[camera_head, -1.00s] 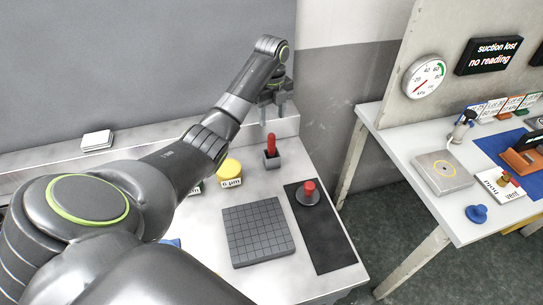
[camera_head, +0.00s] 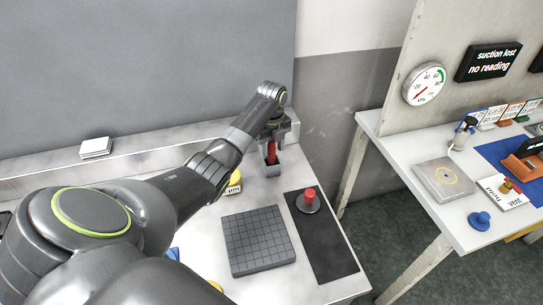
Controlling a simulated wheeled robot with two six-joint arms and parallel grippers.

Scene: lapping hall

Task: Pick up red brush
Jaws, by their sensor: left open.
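The red brush (camera_head: 271,151) stands upright in a small grey holder (camera_head: 270,169) near the back edge of the white table. My left gripper (camera_head: 271,138) is open and points down over the brush's upper end, with its fingers at the brush handle. The gripper hides the top of the brush, and I cannot tell whether the fingers touch it. My right gripper is not in view.
A grey gridded block (camera_head: 257,240) and a black mat (camera_head: 322,240) with a red-knobbed grey disc (camera_head: 308,202) lie in front of the holder. A yellow labelled container (camera_head: 234,183) is partly behind my arm. A second table (camera_head: 440,195) stands at right, beyond a gap.

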